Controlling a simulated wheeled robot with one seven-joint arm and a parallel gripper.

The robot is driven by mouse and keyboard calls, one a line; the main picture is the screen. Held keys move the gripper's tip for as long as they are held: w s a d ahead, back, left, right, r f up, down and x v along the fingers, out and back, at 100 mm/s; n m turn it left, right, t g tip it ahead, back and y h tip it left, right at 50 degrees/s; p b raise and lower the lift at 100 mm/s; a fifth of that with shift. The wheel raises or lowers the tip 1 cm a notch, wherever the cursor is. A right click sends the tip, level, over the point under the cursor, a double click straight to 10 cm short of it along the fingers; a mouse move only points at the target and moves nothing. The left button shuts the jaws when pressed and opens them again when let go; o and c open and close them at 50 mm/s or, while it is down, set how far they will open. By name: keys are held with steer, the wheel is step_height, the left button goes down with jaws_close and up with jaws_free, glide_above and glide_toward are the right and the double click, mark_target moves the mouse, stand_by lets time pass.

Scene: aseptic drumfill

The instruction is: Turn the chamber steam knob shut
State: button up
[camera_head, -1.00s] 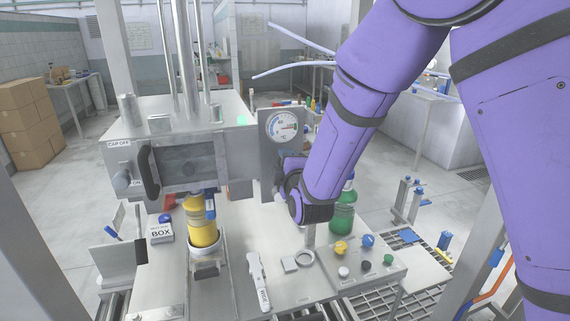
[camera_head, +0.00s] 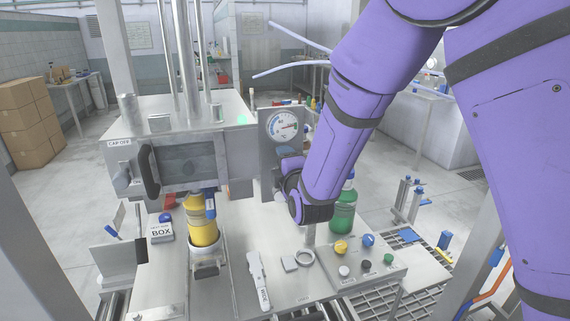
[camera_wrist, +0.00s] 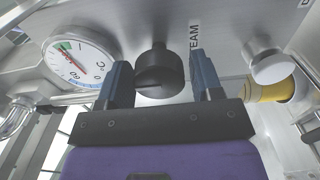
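The black steam knob (camera_wrist: 158,72) sits on the metal panel in the wrist view, with lettering that reads "TEAM" beside it. My gripper (camera_wrist: 160,66) is open, one finger on each side of the knob. Gaps show between the fingers and the knob, so neither finger visibly touches it. A line or ridge crosses the knob's face. In the head view my arm reaches to the panel below the dial, and the knob is hidden there.
A temperature dial (camera_head: 283,126) is on the panel beside the knob; it also shows in the wrist view (camera_wrist: 78,58). A pale knob (camera_wrist: 268,60) is on the other side. A green bottle (camera_head: 343,212) and a button box (camera_head: 360,262) stand near my arm.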

steer(key=shift+o, duration=0.5)
steer(key=v, duration=1)
steer(key=shift+s, duration=0.4)
steer(key=shift+d, duration=0.15)
